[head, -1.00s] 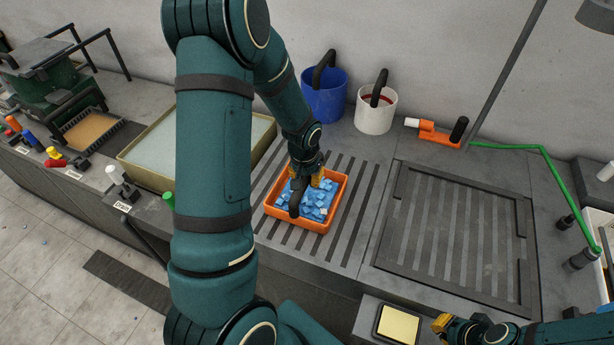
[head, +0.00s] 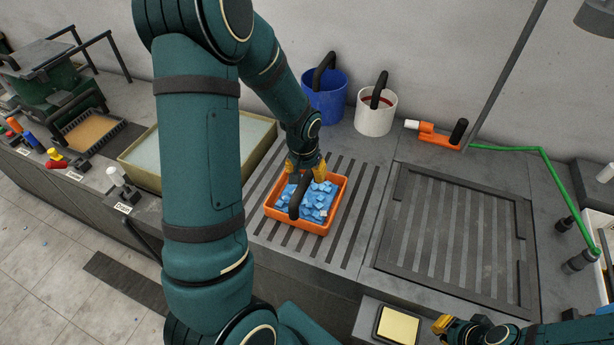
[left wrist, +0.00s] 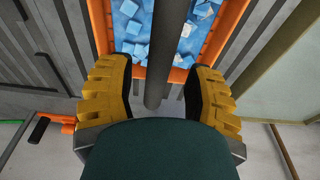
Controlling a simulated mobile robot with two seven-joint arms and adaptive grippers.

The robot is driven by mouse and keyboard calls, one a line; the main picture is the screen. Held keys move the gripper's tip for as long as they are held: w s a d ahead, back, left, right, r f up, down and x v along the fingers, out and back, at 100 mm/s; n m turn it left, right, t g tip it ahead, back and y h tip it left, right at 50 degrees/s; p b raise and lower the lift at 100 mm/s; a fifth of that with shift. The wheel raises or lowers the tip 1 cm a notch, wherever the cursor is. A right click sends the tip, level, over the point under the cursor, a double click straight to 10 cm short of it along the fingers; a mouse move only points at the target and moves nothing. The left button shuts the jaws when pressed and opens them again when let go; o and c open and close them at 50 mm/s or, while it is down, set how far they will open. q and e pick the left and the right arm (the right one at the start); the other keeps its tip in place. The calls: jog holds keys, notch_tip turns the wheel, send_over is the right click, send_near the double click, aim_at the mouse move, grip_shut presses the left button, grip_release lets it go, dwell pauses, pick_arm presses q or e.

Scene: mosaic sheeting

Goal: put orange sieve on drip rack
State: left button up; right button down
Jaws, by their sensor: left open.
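The orange sieve (head: 320,231) is a rectangular tray full of small blue tiles, with a dark upright handle (head: 296,204). It rests level on the dark-slotted counter section, which looks like the drip rack (head: 352,215). In the left wrist view the sieve (left wrist: 98,22) fills the top and its handle (left wrist: 154,60) runs between the two yellow fingers, not gripped. My left gripper (head: 306,166) is open at the far side of the sieve. My right gripper (head: 440,323) is at the bottom right, empty and away from the sieve; its jaw opening is unclear.
A pale basin (head: 252,150) lies left of the slots. A blue bucket (head: 325,103) and a white bucket (head: 374,118) stand behind. A framed slatted panel (head: 450,240) lies to the right, and a yellow sponge-like pad (head: 398,325) in front. My left arm hides part of the counter.

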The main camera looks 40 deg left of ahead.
pick_arm(q)
notch_tip(320, 180, up, 9)
jog(key=s, duration=0.1)
jog(key=shift+d+f+p, duration=0.2)
jog(key=shift+p, duration=0.15)
pick_arm(e)
jog(key=shift+r, duration=0.4)
pick_arm(q)
jog(key=shift+s, duration=0.1)
jog(key=shift+s+f, duration=0.1)
pick_arm(e)
jog(key=shift+s, duration=0.1)
